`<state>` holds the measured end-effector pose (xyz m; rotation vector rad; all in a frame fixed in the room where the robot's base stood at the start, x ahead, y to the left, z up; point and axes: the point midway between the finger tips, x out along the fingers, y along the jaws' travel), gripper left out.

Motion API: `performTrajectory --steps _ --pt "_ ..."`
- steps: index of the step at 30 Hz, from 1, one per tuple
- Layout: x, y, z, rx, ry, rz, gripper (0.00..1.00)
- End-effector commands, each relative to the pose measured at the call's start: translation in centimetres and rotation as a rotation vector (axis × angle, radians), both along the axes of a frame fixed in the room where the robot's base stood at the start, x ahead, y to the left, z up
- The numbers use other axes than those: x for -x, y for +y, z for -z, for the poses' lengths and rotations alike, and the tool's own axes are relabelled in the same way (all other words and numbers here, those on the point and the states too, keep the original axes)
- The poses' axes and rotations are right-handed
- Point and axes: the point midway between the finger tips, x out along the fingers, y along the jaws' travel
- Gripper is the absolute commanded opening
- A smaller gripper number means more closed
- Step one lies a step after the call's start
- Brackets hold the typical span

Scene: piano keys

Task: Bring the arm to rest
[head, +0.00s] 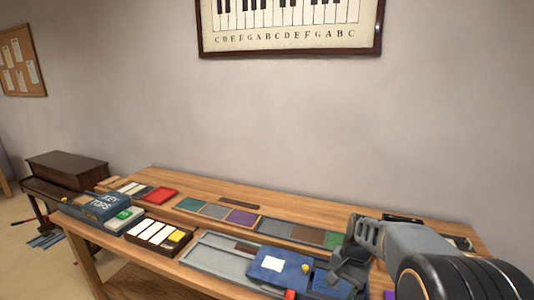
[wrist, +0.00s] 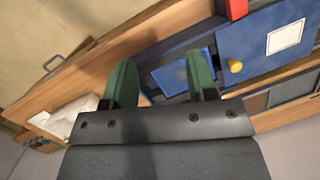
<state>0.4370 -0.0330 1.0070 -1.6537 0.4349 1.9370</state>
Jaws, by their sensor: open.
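My arm reaches in from the right side of the head view, over the right part of the wooden bench (head: 290,208). My gripper (head: 346,276) hangs low beside a blue panel (head: 262,274) with a white label and a yellow knob (head: 305,267). In the wrist view its two green fingers (wrist: 161,75) are wide apart with nothing held between them. A blue tray-like recess (wrist: 172,78) shows beyond and between the fingers. The blue panel (wrist: 262,45) also shows in the wrist view, to the right of the fingers. I cannot tell the exact height of the fingertips above it.
Left on the bench are a "KEY TOPS" box (head: 98,208), a tray of white and yellow pieces (head: 160,233) and a red block (head: 160,194). A tray with coloured sections (head: 218,211) lies behind. A red block (wrist: 236,8) is near the panel.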

Motion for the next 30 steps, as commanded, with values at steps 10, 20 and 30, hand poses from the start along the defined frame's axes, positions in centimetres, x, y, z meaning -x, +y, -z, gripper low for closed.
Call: performTrajectory --steps 10,20,30 --pt "7.4 1.2 -2.9 0.150 -0.235 -0.418 0.52" --pt "13.0 2.6 -5.3 0.263 -0.427 -0.592 0.52" --pt "13.4 3.4 -6.9 0.276 -0.494 -0.605 0.52"
